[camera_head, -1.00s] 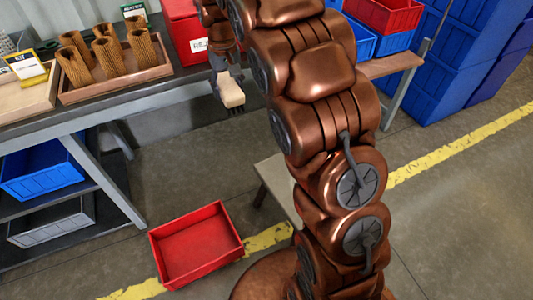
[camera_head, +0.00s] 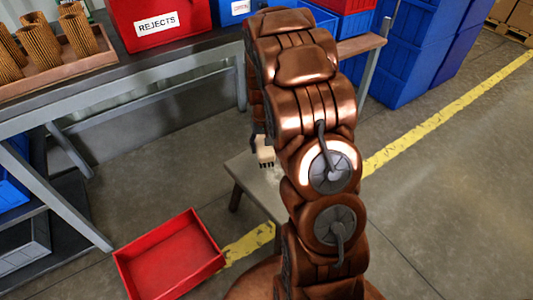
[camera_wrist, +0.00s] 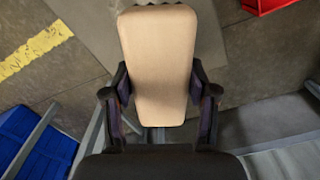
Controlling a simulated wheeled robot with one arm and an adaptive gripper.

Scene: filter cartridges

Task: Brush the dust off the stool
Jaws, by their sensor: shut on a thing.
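My gripper (camera_head: 257,144) is shut on a brush. The brush (camera_head: 265,152) has a pale wooden block with dark bristles pointing down. In the wrist view the block (camera_wrist: 157,55) lies between both fingers (camera_wrist: 158,88). The stool (camera_head: 240,172) is low, with a grey top and dark legs, and my arm hides its right part. The brush shows over the stool's back part in the head view; I cannot tell whether the bristles touch it. The stool top also shows behind the brush in the wrist view (camera_wrist: 92,22). Dust cannot be made out clearly.
An empty red tray (camera_head: 170,257) lies on the floor left of the stool. A grey workbench (camera_head: 190,75) stands behind, with a red REJECTS bin (camera_head: 160,25) and a wooden tray of filter cartridges (camera_head: 50,67). Blue crates (camera_head: 410,60) are stacked at the right.

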